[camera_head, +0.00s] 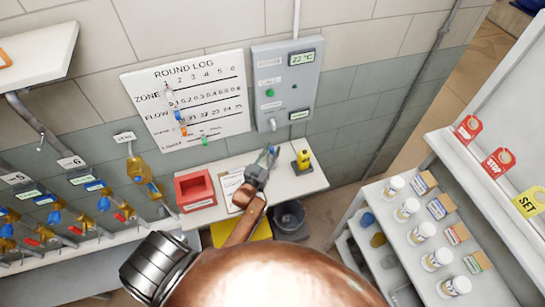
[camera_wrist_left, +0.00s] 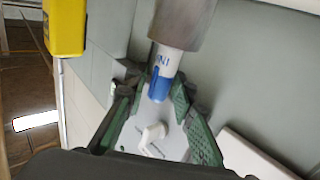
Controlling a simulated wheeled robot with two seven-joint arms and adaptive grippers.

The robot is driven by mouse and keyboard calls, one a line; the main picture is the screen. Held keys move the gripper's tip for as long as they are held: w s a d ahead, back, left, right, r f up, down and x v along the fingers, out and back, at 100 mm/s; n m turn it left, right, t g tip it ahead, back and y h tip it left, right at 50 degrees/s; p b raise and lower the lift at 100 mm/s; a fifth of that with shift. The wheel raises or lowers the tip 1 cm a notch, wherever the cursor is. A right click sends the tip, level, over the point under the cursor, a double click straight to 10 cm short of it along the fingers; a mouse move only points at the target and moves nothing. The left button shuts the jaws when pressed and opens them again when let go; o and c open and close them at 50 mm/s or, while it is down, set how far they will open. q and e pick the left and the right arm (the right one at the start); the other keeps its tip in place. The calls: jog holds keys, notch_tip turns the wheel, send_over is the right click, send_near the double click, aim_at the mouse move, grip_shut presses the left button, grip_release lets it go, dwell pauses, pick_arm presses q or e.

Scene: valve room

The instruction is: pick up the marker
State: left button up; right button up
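The marker (camera_wrist_left: 165,67) shows in the left wrist view, with a white body, dark lettering and a blue end. It sticks out of a grey cylindrical holder (camera_wrist_left: 186,20). My left gripper (camera_wrist_left: 159,88) has its two green-padded fingers on either side of the blue end. The fingers look apart, with a gap around the marker; contact is not clear. In the head view my left gripper (camera_head: 269,157) is over the back of the small white table (camera_head: 285,187) and hides most of the marker and holder. My right gripper is not in view.
A yellow object (camera_head: 303,159) stands close to the right of my left gripper. A red open box (camera_head: 195,188) and a clipboard (camera_head: 229,184) are to its left. A grey control panel (camera_head: 286,85) is on the wall behind. A dark bin (camera_head: 290,221) is below.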

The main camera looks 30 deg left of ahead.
pick_arm(q)
jog(key=c, duration=0.6)
jog(key=shift+o, duration=0.2)
jog(key=shift+r, duration=0.1)
notch_tip(320, 180, up, 18)
dwell(0.3)
